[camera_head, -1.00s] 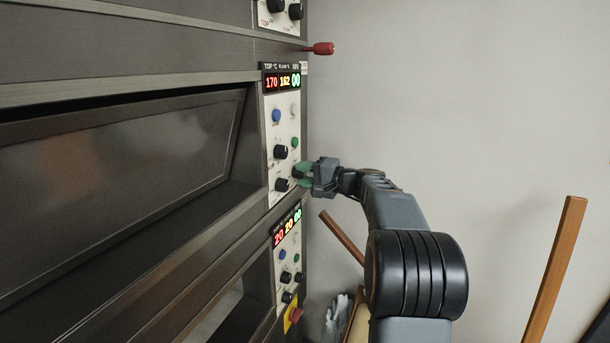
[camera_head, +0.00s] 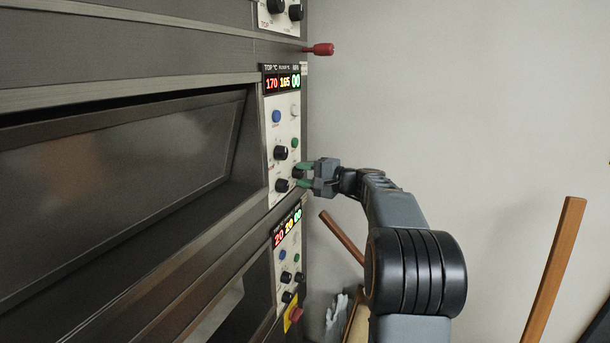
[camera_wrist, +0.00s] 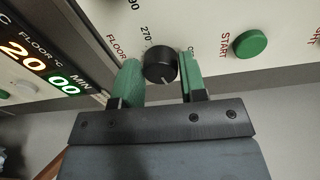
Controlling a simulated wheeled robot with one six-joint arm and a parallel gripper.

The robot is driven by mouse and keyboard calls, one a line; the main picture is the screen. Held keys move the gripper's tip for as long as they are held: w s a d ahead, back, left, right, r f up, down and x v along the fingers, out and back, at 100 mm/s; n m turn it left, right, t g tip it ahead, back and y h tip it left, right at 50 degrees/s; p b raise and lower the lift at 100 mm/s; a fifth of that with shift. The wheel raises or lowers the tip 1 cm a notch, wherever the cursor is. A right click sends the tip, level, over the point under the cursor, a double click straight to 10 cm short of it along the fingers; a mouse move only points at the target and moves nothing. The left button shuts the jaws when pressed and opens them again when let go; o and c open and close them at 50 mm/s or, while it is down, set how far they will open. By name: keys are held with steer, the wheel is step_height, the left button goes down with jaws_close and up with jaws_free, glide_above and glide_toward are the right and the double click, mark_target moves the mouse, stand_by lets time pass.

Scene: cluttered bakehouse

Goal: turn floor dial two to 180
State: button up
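The middle oven panel (camera_head: 284,125) has a display (camera_head: 282,83) reading 170 in red for top, 165 for floor, and 00 in green. My gripper (camera_head: 302,176) reaches the lower right of this panel from the right. Its green fingers stand on both sides of a black dial (camera_head: 297,173), largely hidden in the head view. In the wrist view the dial (camera_wrist: 160,66) sits between the fingers (camera_wrist: 159,76), which appear to touch its sides. FLOOR lettering and a printed 270 show beside it. Its pointer mark faces toward my gripper.
Black knobs (camera_head: 281,153) and (camera_head: 282,186) sit close by on the panel. A green START button (camera_wrist: 250,43) is right of the dial. A lower panel (camera_head: 288,262) shows 20, 20, 00. A red handle (camera_head: 320,49) sticks out above. The wall side is open.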

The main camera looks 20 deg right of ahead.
steer(key=o, duration=0.4)
steer(key=shift+c, duration=0.2)
steer(key=b+v, duration=0.3)
steer(key=v, duration=1)
steer(key=shift+s+d+b, duration=0.2)
steer(key=shift+s+b, duration=0.15)
steer(key=shift+b, duration=0.05)
steer(key=s+a+f+g+h, duration=0.3)
steer(key=f, duration=0.6)
steer(key=s+a+f+g+h, duration=0.2)
steer(key=s+f+g+h, duration=0.15)
steer(key=f, duration=0.45)
steer(key=s+a+f+n+g+h, duration=0.1)
steer(key=s+a+f+n+h, duration=0.1)
steer(key=s+a+n, duration=0.3)
steer(key=s+a+f+n+g+h, duration=0.1)
steer(key=s+a+f+n+h, duration=0.2)
steer(key=s+a+n, duration=0.3)
steer(key=shift+s+a+f+g, duration=0.4)
steer(key=shift+s+a, duration=0.4)
steer(key=shift+a, duration=1.6)
